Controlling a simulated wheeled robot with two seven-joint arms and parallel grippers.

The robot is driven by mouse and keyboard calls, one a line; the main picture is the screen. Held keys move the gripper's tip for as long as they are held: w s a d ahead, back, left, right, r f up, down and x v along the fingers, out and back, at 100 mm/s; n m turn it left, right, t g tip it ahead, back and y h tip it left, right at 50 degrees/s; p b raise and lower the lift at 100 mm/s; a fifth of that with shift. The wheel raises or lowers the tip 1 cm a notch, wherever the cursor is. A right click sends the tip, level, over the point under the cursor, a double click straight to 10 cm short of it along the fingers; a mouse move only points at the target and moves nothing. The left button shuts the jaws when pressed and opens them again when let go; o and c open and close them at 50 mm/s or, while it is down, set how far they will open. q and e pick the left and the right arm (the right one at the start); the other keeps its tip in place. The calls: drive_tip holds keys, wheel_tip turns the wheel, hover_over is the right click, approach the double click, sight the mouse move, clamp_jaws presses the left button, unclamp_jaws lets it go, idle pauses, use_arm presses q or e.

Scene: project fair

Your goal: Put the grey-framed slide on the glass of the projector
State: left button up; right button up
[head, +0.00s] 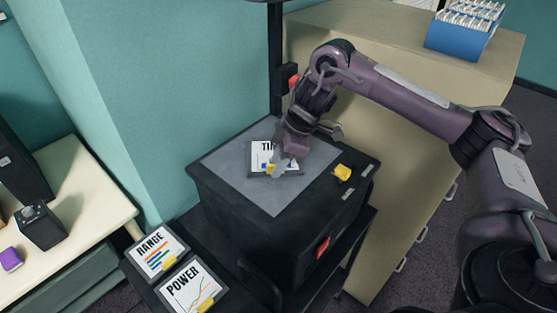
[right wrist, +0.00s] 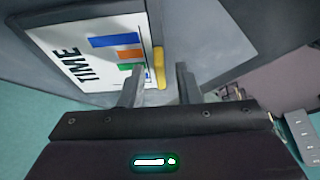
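The projector (head: 225,172) is a dark box with a grey glass top. The slide marked TIME (head: 262,152), with a grey frame and a yellow tab, appears to lie flat on the glass, left of the middle. It also shows in the right wrist view (right wrist: 85,50). My right gripper (head: 283,168) is at the slide's right front, partly covering it. In the right wrist view its fingers (right wrist: 160,88) are apart, with the yellow tab (right wrist: 158,68) showing in the gap and touching neither finger visibly. My left gripper is not in view.
Slides marked RANGE (head: 155,250) and POWER (head: 190,290) lie on the dark shelf at front left. A yellow knob (head: 342,172) sits on the projector's right rim. The projector's post (head: 275,60) rises behind. A cabinet (head: 400,200) stands to the right.

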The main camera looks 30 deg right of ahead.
drive_tip(key=shift+d+r, duration=0.1)
drive_tip(key=shift+r, duration=0.35)
drive_tip(key=p+v, duration=0.5)
drive_tip(key=v, duration=0.6)
drive_tip(key=shift+r, duration=0.2)
drive_tip(key=shift+s, duration=0.1)
